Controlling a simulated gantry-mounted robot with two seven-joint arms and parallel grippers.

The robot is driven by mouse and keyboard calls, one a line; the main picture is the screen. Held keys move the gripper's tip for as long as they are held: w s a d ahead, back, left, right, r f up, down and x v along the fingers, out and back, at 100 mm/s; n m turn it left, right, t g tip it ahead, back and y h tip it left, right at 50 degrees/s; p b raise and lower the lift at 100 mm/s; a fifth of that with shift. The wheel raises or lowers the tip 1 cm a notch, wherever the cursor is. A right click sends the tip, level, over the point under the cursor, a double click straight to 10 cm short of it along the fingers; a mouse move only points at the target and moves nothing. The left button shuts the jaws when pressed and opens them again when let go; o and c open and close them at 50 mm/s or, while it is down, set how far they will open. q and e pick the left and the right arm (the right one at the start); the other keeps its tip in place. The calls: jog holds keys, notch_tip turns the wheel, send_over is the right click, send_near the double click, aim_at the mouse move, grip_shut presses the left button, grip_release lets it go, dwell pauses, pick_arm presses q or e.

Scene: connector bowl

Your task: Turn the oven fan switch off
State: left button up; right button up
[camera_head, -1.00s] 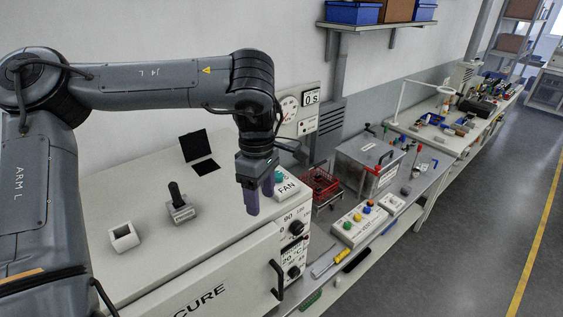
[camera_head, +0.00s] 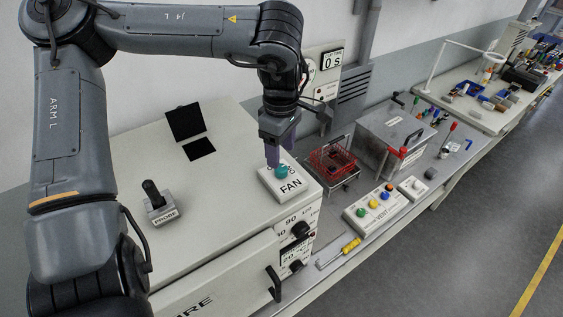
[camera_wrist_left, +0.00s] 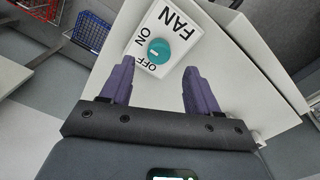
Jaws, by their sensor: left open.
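The fan switch is a teal round knob (camera_head: 282,170) on a white box labelled FAN (camera_head: 291,186), at the right end of the oven top (camera_head: 225,215). In the left wrist view the knob (camera_wrist_left: 159,50) shows a small pale mark, with ON and OFF printed beside it. I cannot tell surely which word the mark points at. My left gripper (camera_head: 274,159) points down at the knob. In the wrist view its two purple fingers (camera_wrist_left: 159,68) are apart, on either side of the knob's line, with nothing between them. My right gripper is not seen.
A PROBE stand with a black handle (camera_head: 153,195) is on the oven top, left. A red wire basket (camera_head: 332,160), a lidded metal box (camera_head: 393,140) and a VENT button panel (camera_head: 376,213) stand right of the oven. Dark dials (camera_head: 300,230) are on the oven front.

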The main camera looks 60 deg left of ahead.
aim_at(281, 167)
pick_arm(q)
jog(key=shift+f+p, duration=0.3)
jog(key=shift+f, duration=2.45)
jog(key=shift+c, duration=0.4)
jog(key=c, duration=1)
